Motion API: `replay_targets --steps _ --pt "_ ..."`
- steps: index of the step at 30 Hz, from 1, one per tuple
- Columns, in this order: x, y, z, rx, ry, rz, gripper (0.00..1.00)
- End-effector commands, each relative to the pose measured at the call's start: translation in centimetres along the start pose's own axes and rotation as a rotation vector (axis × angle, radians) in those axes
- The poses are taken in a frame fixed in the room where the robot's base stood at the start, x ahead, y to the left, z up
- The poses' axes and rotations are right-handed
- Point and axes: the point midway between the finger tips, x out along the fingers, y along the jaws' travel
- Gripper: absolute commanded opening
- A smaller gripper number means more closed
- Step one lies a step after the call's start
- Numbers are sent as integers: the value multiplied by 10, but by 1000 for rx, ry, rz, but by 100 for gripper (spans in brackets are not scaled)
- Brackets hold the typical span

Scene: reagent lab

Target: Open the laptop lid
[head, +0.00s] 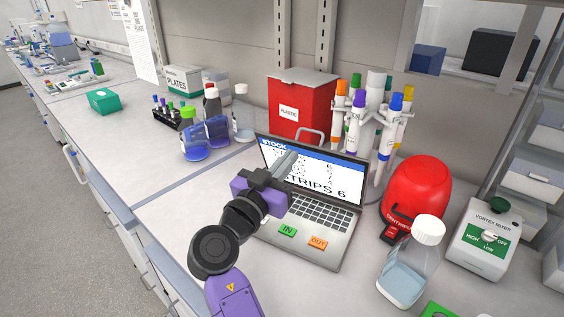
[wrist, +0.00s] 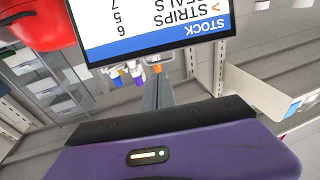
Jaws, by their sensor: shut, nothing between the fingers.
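The laptop (head: 312,205) stands on the bench with its lid raised. Its lit screen (head: 345,178) shows a stock list with "STRIPS 6", and its keyboard and green and orange labels are in view. My gripper (head: 291,158) is shut and empty, in front of the left part of the screen in the head view. In the wrist view the screen (wrist: 150,25) appears upside down, and the shut fingers (wrist: 158,88) extend near its top edge. I cannot tell whether they touch the lid. My gripper hides part of the screen and keyboard.
A red plastic bin (head: 300,105) and a pipette stand (head: 375,115) are behind the laptop. A red device (head: 415,190), a clear bottle (head: 408,265) and a vortex mixer (head: 488,235) stand to its right. Blue bottles (head: 205,138) stand to its left. The bench's front left is clear.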

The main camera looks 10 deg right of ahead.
Motion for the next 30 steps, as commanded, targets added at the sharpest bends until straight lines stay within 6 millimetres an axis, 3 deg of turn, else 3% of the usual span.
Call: replay_targets --steps 6,13,19,30 --pt "45 1 -3 -2 -1 3 0" --pt "77 0 -2 -1 -1 1 0" --pt "88 0 0 -1 0 0 0" --pt "89 0 1 0 0 0 0"
